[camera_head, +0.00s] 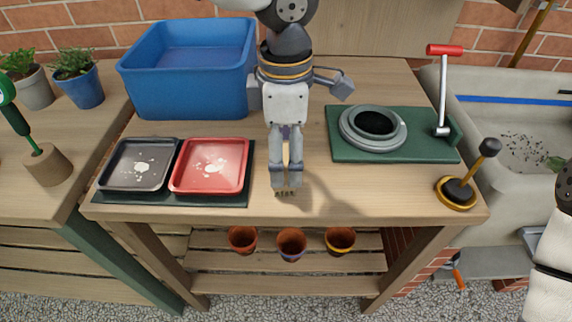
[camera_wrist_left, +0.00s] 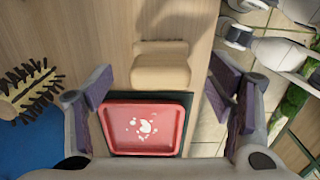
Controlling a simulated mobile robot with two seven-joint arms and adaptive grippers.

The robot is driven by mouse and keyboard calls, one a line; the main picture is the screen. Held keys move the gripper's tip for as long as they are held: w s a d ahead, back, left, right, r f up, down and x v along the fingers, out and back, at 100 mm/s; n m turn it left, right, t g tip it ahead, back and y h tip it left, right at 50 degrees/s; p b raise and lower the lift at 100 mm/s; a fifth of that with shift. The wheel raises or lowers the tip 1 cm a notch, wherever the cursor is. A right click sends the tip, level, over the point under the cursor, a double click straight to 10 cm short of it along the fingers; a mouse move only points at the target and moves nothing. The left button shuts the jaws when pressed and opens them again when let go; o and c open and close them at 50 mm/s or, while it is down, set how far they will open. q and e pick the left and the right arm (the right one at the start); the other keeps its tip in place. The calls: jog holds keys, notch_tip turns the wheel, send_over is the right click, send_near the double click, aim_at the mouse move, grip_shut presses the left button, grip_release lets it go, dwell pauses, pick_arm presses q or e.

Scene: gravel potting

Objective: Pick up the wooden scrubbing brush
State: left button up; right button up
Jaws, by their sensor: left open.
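The wooden scrubbing brush is a pale, rounded wooden block (camera_wrist_left: 160,65) lying near the table's front edge, beside the red tray. My left gripper (camera_head: 285,183) points down over the brush. In the left wrist view its open fingers (camera_wrist_left: 160,85) stand to either side, with the brush between and slightly beyond them. Contact cannot be told. My right gripper is out of view; only a white part of my arm shows at the right edge.
A red tray (camera_head: 240,170) and a black tray (camera_head: 104,180) lie left of the gripper. A blue crate (camera_head: 185,95) stands behind. A green board (camera_head: 345,150) with a press is right. A round bristly wooden thing (camera_wrist_left: 25,92) shows in the left wrist view.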

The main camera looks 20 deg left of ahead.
pick_arm(q)
jog(key=f, duration=0.5)
jog(key=shift+d, duration=0.35)
jog(key=shift+w, duration=0.1)
jog(key=c, duration=1.3)
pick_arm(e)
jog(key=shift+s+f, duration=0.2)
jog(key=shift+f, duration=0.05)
pick_arm(q)
notch_tip(320, 180, up, 3)
jog(key=shift+r, duration=0.1)
jog(key=s+d+r, duration=0.3)
jog(key=s+d+r+p, duration=0.1)
jog(key=s+d+r, duration=0.1)
jog(key=s+r, duration=0.1)
jog(key=s+d+r+p, duration=0.1)
jog(key=s+d+r, duration=0.2)
jog(key=s, duration=0.2)
jog(key=shift+d+r, duration=0.35)
jog(key=shift+r, duration=0.05)
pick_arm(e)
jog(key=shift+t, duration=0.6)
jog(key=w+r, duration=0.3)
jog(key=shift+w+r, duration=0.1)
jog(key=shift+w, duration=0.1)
